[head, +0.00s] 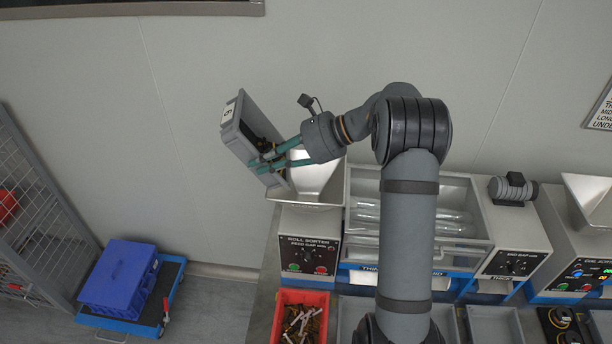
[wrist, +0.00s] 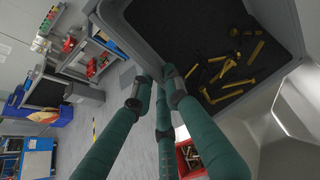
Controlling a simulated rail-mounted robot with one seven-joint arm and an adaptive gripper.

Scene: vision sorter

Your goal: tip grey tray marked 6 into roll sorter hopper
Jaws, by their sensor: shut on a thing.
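The grey tray marked 6 (head: 236,137) is tilted steeply in the head view, its label at the upper end. My gripper (head: 262,162) has its green fingers shut on the tray's edge. In the wrist view the fingers (wrist: 158,88) meet at the tray's rim (wrist: 166,52). Several yellow, bolt-like parts (wrist: 243,84) lie on the tray's dark floor. The roll sorter hopper (head: 318,178) is a pale metal funnel just right of the tray's lower end. The tray overlaps the hopper's left edge in the head view; I cannot tell whether they touch.
The roll sorter (head: 309,256) has a red bin (head: 281,325) with mixed parts before it. A clear-covered machine (head: 455,205) stands to the right. A blue crate (head: 118,275) on a trolley and a mesh fence (head: 45,225) are at left. Floor between is clear.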

